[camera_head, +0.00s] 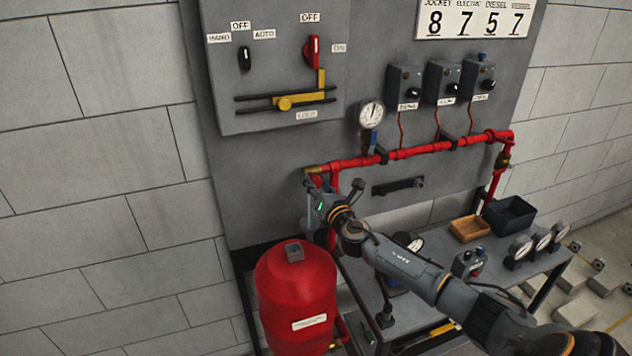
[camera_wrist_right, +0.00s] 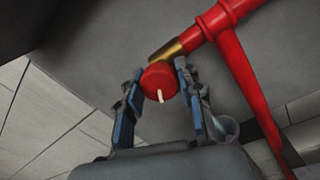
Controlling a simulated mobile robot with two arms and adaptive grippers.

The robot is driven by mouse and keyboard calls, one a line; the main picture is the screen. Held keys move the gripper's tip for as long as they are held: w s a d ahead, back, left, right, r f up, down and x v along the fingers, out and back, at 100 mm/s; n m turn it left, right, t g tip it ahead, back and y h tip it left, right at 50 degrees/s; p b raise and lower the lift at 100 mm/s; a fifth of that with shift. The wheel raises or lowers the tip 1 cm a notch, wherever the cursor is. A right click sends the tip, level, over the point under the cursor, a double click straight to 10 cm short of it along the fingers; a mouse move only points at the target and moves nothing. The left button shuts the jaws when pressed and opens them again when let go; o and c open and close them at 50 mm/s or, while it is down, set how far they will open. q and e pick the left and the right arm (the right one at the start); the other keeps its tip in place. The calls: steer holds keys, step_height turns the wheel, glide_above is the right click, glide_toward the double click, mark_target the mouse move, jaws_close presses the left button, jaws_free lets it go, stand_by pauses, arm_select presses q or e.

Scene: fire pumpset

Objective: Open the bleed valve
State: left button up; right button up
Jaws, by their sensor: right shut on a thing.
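The bleed valve's round red knob (camera_wrist_right: 157,76) with a white mark shows in the right wrist view. It sits on a brass stub (camera_wrist_right: 167,50) at the end of the red pipe (camera_wrist_right: 208,28). My right gripper (camera_wrist_right: 160,84) has a finger on each side of the knob and is shut on it. In the head view my right gripper (camera_head: 313,194) is at the left end of the red pipe (camera_head: 405,152), just below the brass fitting (camera_head: 316,170), and hides the knob. My left gripper is not in view.
A red tank (camera_head: 293,297) stands below my right gripper. A pressure gauge (camera_head: 371,112) is above the pipe. The bench (camera_head: 535,268) holds gauges and two trays, one black (camera_head: 509,214) and one tan (camera_head: 469,229). In the wrist view a pale cup-like thing (camera_wrist_right: 228,129) is partly hidden behind the right finger.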

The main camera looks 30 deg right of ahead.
steer(key=shift+r, duration=0.1)
stand_by(0.3)
steer(key=o, duration=1.2)
steer(key=s, duration=0.4)
steer(key=s+a, duration=0.1)
steer(key=s, duration=0.3)
steer(key=s+a, duration=0.1)
steer(key=s, duration=0.2)
steer(key=shift+s+f, duration=0.3)
steer(key=shift+s, duration=0.1)
